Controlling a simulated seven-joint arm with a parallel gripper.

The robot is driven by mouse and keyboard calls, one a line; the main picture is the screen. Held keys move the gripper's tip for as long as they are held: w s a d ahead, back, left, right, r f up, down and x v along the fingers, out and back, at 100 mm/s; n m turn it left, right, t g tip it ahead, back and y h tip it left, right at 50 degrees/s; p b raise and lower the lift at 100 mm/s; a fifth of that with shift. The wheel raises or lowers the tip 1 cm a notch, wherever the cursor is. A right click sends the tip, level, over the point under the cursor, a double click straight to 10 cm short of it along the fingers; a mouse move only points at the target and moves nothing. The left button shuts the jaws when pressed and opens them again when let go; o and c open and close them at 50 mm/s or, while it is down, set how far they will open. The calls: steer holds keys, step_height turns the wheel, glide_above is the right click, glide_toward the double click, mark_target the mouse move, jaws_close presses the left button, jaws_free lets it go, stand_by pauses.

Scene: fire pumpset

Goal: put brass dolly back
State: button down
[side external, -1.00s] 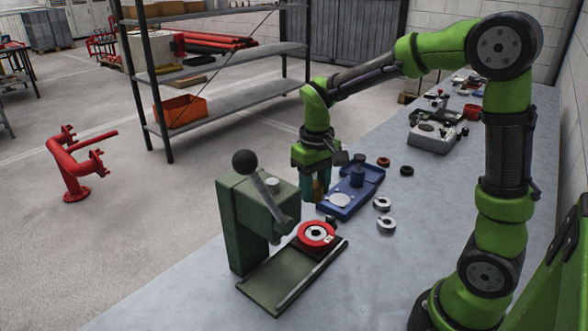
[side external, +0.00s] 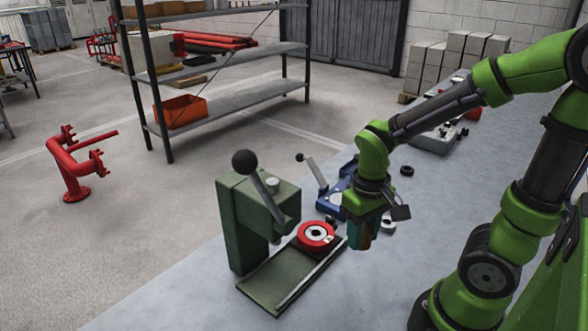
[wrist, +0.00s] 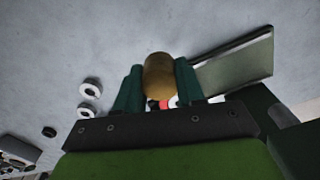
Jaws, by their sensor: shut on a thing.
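The brass dolly (wrist: 159,74) is a rounded, dull gold piece between the two green fingers of my gripper (wrist: 159,85) in the wrist view. My gripper is shut on it. In the side view my gripper (side external: 362,238) points down above the bench, just right of the red ring, and its fingers mostly hide the dolly. The green lever press (side external: 262,215) stands at left, with a red ring (side external: 316,235) on its base plate (side external: 270,283). The blue tool (side external: 330,200) with a raised lever stands behind my gripper, partly hidden.
Pale rings (wrist: 91,86) lie on the bench, and a small dark ring (side external: 407,170) lies farther back. A grey device (side external: 435,138) stands on the far bench. The bench top (side external: 200,310) is clear in front of the press. Shelving stands beyond.

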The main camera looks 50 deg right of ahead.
steer(key=shift+w+f, duration=0.15)
steer(key=shift+f, duration=3.7)
steer(key=shift+w+f, duration=0.1)
steer(key=shift+f, duration=0.5)
steer(key=c, duration=0.7)
jaws_free()
steer(key=shift+r, duration=0.15)
step_height(320, 180, up, 13)
steer(key=shift+f, duration=0.1)
steer(key=a+r+t, duration=0.1)
steer(key=r+t, duration=0.1)
steer(key=r, duration=0.1)
steer(key=a+r+t+y, duration=0.1)
steer(key=a+r+t, duration=0.1)
steer(key=r+t, duration=0.1)
steer(key=a+r+t+y, duration=0.1)
steer(key=r+t, duration=0.1)
steer(key=r, duration=0.1)
steer(key=shift+w+a+r, duration=0.15)
steer(key=shift+w+r, duration=0.05)
steer(key=shift+w, duration=0.2)
